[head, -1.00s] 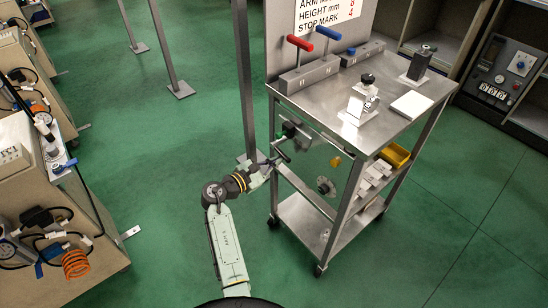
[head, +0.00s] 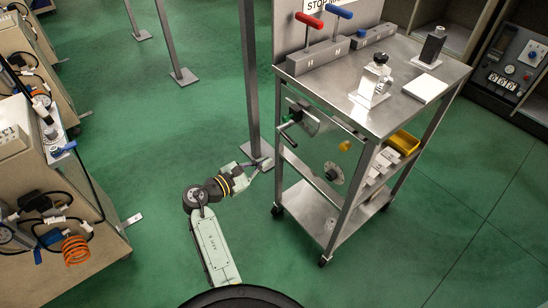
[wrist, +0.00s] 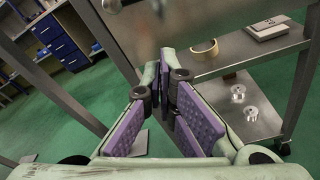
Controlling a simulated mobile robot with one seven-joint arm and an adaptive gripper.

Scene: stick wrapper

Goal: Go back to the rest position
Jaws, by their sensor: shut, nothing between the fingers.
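My gripper (head: 265,164) is at the end of my pale green arm, low in front of the left side of the steel cart (head: 385,112). Its tips show near the foot of a grey post, apart from the cart's side as far as I can tell. In the wrist view, my gripper (wrist: 168,75) has its purple-padded fingers together with nothing between them. The cart's side panel and lower shelves lie beyond the fingers.
A red T-handle (head: 309,20) and a blue T-handle (head: 339,13) stand in blocks on the cart top. A handle (head: 292,122) juts from its left side. A grey post (head: 252,80) stands close by. Green floor is open between the left benches and my arm.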

